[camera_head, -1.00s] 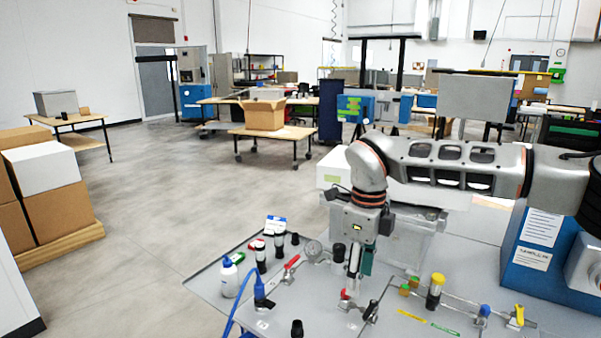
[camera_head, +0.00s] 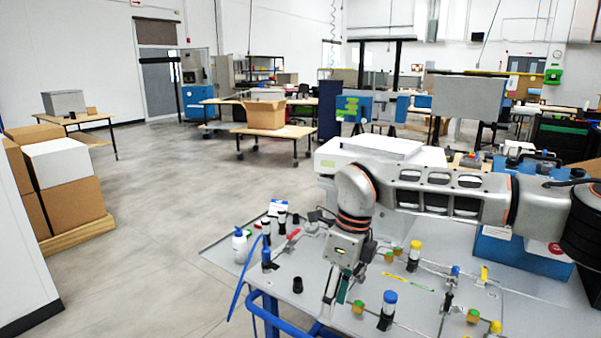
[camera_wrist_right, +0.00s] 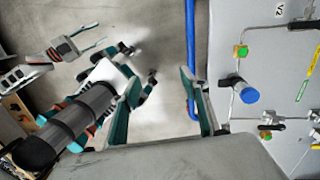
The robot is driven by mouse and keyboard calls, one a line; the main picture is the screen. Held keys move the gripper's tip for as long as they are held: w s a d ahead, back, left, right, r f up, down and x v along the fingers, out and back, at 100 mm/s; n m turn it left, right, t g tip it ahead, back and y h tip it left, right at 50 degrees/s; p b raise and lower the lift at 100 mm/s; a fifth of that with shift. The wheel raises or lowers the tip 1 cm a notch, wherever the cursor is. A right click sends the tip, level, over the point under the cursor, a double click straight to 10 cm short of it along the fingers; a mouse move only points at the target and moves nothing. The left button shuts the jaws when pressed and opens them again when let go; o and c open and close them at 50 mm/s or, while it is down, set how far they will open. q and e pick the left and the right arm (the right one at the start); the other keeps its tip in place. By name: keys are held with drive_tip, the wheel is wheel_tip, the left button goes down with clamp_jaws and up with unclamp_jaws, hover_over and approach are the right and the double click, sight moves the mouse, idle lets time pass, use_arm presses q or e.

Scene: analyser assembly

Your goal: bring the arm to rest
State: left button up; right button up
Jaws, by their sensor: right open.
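In the right wrist view, the right gripper's teal-backed fingers (camera_wrist_right: 165,100) are apart above the floor and the bench's edge. The left arm is not in the head view.
A blue rail (camera_head: 268,312) runs along the bench's front edge. A yellow-capped vial (camera_head: 414,255), a white bottle (camera_head: 240,246), black holders and clamps stand on the bench. A white-topped instrument (camera_head: 375,150) stands behind my right arm. Open floor (camera_head: 150,220) lies to the left.

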drive_tip(key=s+a+f+g+y, duration=0.2)
drive_tip(key=s+a+y, duration=0.1)
drive_tip(key=s+a, duration=0.4)
drive_tip(key=s+a+f+g+y, duration=0.2)
drive_tip(key=s+a+y, duration=0.3)
drive_tip(key=a, duration=0.5)
drive_tip(key=s+a+r+m+y, duration=0.4)
drive_tip(key=a+r+m+y, duration=0.3)
drive_tip(key=y, duration=0.2)
drive_tip(key=w+d+m+t+y, duration=0.3)
drive_tip(key=w+d+m+t, duration=0.3)
drive_tip(key=m+t, duration=0.65)
drive_tip(key=w+d+f+m+t+h, duration=0.5)
drive_tip(key=d+f+m+t+h, duration=0.5)
drive_tip(key=f+m, duration=0.4)
drive_tip(key=s+d+f+m+g+h, duration=0.3)
drive_tip(key=s+d+f+m+h, duration=0.1)
drive_tip(key=s+d+f, duration=0.4)
drive_tip(key=s+d+f+m+g+h, duration=0.3)
drive_tip(key=s+d+f+m+h, duration=0.2)
drive_tip(key=d+f, duration=0.8)
drive_tip(key=s+f+m, duration=0.1)
drive_tip(key=s+f, duration=0.1)
drive_tip(key=s, duration=0.1)
drive_tip(key=shift+d, duration=0.15)
drive_tip(key=shift+g, duration=0.25)
